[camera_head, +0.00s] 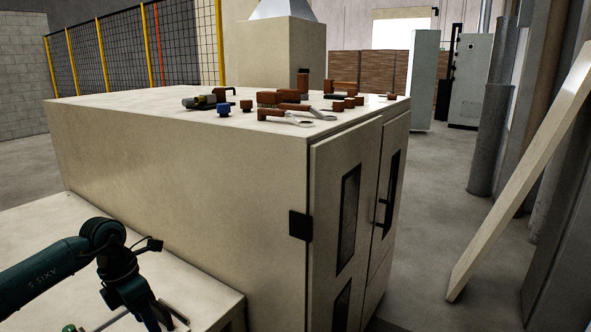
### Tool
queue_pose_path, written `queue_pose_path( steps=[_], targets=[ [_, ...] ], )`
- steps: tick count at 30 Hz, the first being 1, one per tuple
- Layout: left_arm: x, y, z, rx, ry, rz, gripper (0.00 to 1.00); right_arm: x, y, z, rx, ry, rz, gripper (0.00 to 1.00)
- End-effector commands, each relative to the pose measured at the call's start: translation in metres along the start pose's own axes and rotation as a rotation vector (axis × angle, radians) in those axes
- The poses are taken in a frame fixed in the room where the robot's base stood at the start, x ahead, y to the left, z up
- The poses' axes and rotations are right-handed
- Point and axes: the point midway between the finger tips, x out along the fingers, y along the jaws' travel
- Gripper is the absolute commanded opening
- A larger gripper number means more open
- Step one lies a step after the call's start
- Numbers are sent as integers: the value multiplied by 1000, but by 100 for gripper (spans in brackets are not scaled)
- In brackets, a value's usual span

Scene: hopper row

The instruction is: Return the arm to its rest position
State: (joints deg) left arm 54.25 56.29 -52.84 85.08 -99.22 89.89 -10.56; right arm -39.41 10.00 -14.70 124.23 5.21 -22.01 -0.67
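My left arm (45,270), teal and black, comes in from the left at the lower left. It bends at a rounded dark joint (102,235) and runs down over a low pale surface. Its end reaches the bottom edge of the view, where the gripper is dark and cut off, so its fingers cannot be made out clearly. No held object shows. My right arm and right gripper are not in view.
A large beige cabinet (180,155) stands just beyond my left arm, with brown blocks, a wrench-like tool (298,117) and other small items on top. The low pale surface (200,275) lies beneath the arm. A slanted board (520,175) leans at the right; floor between is clear.

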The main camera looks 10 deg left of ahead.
Motion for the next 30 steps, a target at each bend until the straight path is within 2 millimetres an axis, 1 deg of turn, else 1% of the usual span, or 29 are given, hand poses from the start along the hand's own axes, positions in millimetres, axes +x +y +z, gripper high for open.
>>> queue_pose_path(
  steps=[1, 2, 3, 5, 6, 8, 9, 11, 12, 14, 15, 17, 18, 20, 22, 23, 24, 27, 30],
  targets=[
    [24, -24, 8, 20, -36, -75, 52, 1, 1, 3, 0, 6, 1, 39],
    [35, -39, 13, 30, -62, -123, 52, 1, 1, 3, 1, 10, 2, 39],
    [49, -61, 20, 40, -100, -191, 52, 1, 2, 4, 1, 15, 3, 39],
    [68, -98, 30, 46, -159, -306, 52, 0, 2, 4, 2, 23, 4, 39],
    [80, -126, 35, 42, -202, -396, 52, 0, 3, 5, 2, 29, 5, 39],
    [94, -169, 43, 19, -272, -541, 52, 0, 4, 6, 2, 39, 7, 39],
    [100, -199, 47, -10, -322, -651, 52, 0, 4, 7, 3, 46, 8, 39],
    [103, -243, 52, -81, -399, -829, 52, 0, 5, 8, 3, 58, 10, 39],
    [100, -268, 55, -143, -448, -946, 52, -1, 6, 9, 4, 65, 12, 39],
    [92, -298, 58, -260, -516, -1115, 52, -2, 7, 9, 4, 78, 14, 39],
    [86, -312, 59, -351, -555, -1223, 52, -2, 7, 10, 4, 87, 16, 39],
    [76, -324, 60, -505, -608, -1375, 52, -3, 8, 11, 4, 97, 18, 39],
    [70, -328, 60, -620, -636, -1469, 52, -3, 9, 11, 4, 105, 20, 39],
    [63, -327, 58, -812, -669, -1599, 52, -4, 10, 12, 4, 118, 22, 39],
    [62, -317, 53, -1055, -693, -1727, 52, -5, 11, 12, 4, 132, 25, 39],
    [64, -311, 49, -1167, -698, -1774, 52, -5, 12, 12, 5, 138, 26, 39],
    [67, -302, 44, -1316, -700, -1828, 52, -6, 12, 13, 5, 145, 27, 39],
    [83, -280, 25, -1662, -679, -1916, 52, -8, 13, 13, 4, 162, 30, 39],
    [101, -266, 5, -1939, -640, -1952, 52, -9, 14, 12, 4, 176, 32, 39]
  ],
)
